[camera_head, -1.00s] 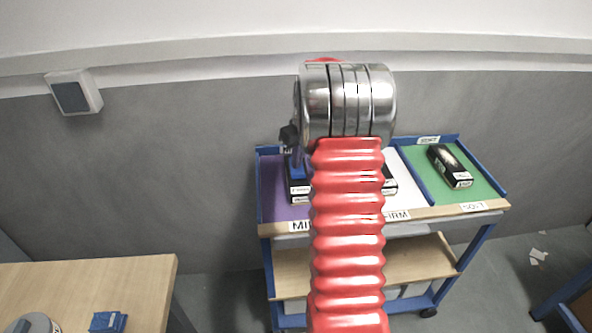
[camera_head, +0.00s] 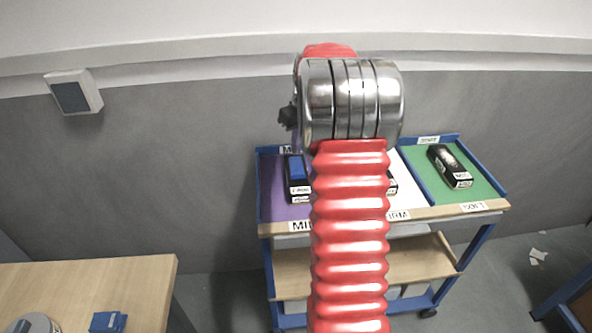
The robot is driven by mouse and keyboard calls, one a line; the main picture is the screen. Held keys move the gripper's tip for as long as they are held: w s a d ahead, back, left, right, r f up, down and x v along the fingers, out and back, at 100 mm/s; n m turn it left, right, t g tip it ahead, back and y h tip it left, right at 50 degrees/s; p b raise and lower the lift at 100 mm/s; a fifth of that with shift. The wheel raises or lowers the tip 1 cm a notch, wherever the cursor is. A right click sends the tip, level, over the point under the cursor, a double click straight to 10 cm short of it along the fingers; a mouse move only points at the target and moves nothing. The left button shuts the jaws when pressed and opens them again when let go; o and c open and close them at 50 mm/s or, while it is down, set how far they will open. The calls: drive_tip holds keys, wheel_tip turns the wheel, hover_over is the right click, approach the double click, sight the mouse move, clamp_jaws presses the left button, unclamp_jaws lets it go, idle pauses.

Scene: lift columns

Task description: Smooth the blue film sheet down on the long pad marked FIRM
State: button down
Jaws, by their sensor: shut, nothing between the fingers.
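The white pad (camera_head: 407,183) is the middle section of the trolley top. A front label (camera_head: 398,215) there is partly covered and shows "IRM". My red arm hides the pad's left part. I cannot make out a blue film sheet on the visible part. A small blue rectangle (camera_head: 297,168) shows on a black box on the purple section; I cannot tell whether it is film. My arm's silver wrist stands up in front of the trolley, and my gripper is hidden behind it.
The purple section (camera_head: 272,190) is at left and the green one (camera_head: 487,188) at right, with a black box (camera_head: 449,167) on it. Another black box (camera_head: 391,182) peeks out beside my arm. Blue rims edge the trolley. A wooden table (camera_head: 80,285) stands at lower left.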

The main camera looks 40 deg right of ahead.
wheel_tip(320, 180, up, 3)
drive_tip(key=shift+f, duration=0.2)
idle(0.6)
drive_tip(key=s+a+r, duration=0.2)
drive_tip(key=a+r, duration=0.1)
drive_tip(key=a, duration=0.4)
drive_tip(key=s+a+r+t, duration=0.1)
drive_tip(key=s+a+r, duration=0.2)
drive_tip(key=a, duration=0.5)
drive_tip(key=s+a+r, duration=0.2)
drive_tip(key=a+r, duration=0.1)
drive_tip(key=a, duration=0.4)
drive_tip(key=s+a+f+t, duration=0.2)
drive_tip(key=s+a+f, duration=0.1)
drive_tip(key=s+a, duration=1.2)
drive_tip(key=shift+s+a+f+n, duration=0.15)
drive_tip(key=shift+s+n, duration=0.25)
drive_tip(key=shift+s, duration=0.85)
